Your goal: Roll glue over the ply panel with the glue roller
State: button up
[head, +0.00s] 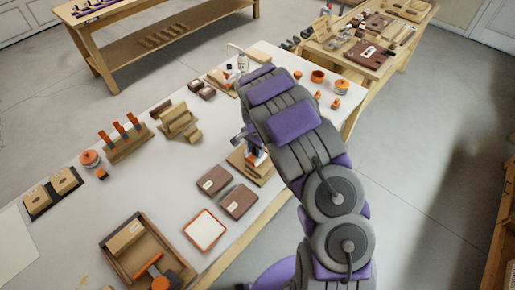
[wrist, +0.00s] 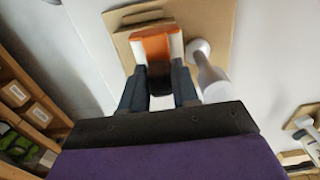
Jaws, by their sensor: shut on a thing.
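My gripper (wrist: 157,90) is shut on an orange-and-white tool, which I take for the glue roller (wrist: 155,44). In the head view, my gripper is largely hidden behind my arm, and a little of the orange and white roller (head: 255,152) shows below it. The roller is over the tan ply panel (head: 262,180), near the bench's right edge. The panel (wrist: 228,18) also shows beneath the roller in the wrist view. I cannot tell whether they touch. A white piece with a round end (wrist: 208,72) shows right of the roller; I cannot tell whether it belongs to it.
Two brown blocks (head: 238,201) and a red-rimmed white square (head: 204,230) lie left of and below the panel. A wooden tray (head: 117,259) with an orange-handled tool stands at front left. A white bottle (head: 242,63) and orange pots (head: 318,76) stand farther back.

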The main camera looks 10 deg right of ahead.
jog(key=shift+a+f, duration=0.15)
jog(key=shift+a, duration=0.05)
jog(key=shift+d+f, duration=0.25)
jog(key=shift+d, duration=0.3)
jog(key=shift+f, duration=0.1)
jog(key=shift+a, duration=0.3)
jog(key=shift+s, duration=0.2)
jog(key=shift+s+d, duration=0.75)
jog(key=shift+d, duration=0.3)
jog(key=shift+a, duration=0.2)
